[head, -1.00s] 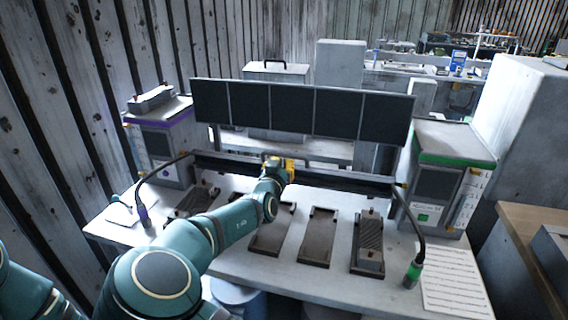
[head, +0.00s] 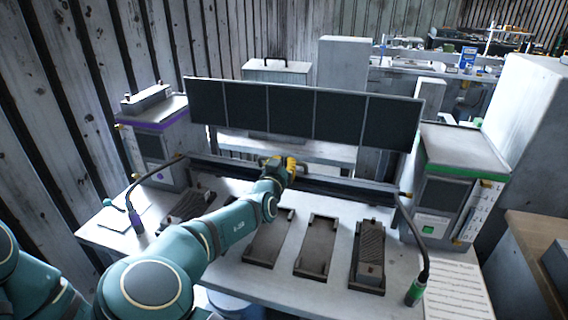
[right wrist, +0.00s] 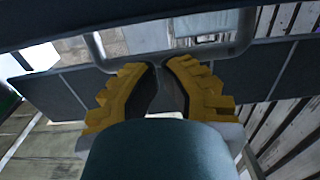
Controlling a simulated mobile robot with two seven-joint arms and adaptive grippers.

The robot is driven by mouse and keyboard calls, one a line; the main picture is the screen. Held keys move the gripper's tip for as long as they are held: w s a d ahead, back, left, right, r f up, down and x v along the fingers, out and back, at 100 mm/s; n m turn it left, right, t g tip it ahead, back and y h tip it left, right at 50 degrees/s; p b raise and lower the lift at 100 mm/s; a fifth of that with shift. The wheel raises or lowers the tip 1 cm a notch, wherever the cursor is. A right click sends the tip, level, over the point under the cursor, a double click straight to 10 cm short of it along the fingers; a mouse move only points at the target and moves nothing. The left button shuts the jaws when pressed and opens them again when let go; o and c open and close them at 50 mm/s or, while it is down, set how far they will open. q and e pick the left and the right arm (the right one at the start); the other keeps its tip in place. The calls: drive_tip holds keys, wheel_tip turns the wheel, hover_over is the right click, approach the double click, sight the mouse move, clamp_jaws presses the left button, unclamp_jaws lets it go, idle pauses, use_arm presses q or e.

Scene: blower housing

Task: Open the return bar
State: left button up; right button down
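The return bar seems to be the long dark rail (head: 346,187) across the back of the white table, below the row of dark panels. A grey U-shaped handle (right wrist: 243,38) shows in the right wrist view, beyond my fingertips. My right gripper (head: 281,164), with yellow fingers, is at the middle of the rail. In the right wrist view the right gripper (right wrist: 160,66) has a narrow gap between its fingers. Its tips overlap the handle's crossbar; I cannot tell whether they touch it. My left gripper is out of view.
Dark trays (head: 317,245) lie in a row on the table (head: 240,282). A purple-banded unit (head: 155,150) stands left and a green-banded unit (head: 455,185) right, each with a cabled handheld tool in front. The dark panels (head: 290,112) stand above the rail.

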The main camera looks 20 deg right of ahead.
drive_tip(key=w+g+p, duration=0.1)
drive_tip(key=p, duration=0.1)
drive_tip(key=w+d+r+y+p, duration=0.1)
drive_tip(key=p, duration=0.1)
drive_tip(key=shift+d+r+g, duration=0.1)
drive_tip(key=shift+d+g, duration=0.15)
drive_tip(key=shift+g, duration=0.15)
drive_tip(key=shift+w+d, duration=0.2)
drive_tip(key=shift+w, duration=0.1)
drive_tip(key=shift+w+d+f+y, duration=0.2)
drive_tip(key=shift+w+d+y, duration=0.1)
drive_tip(key=shift+w, duration=0.2)
drive_tip(key=shift+a, duration=0.1)
drive_tip(key=shift+s, duration=0.1)
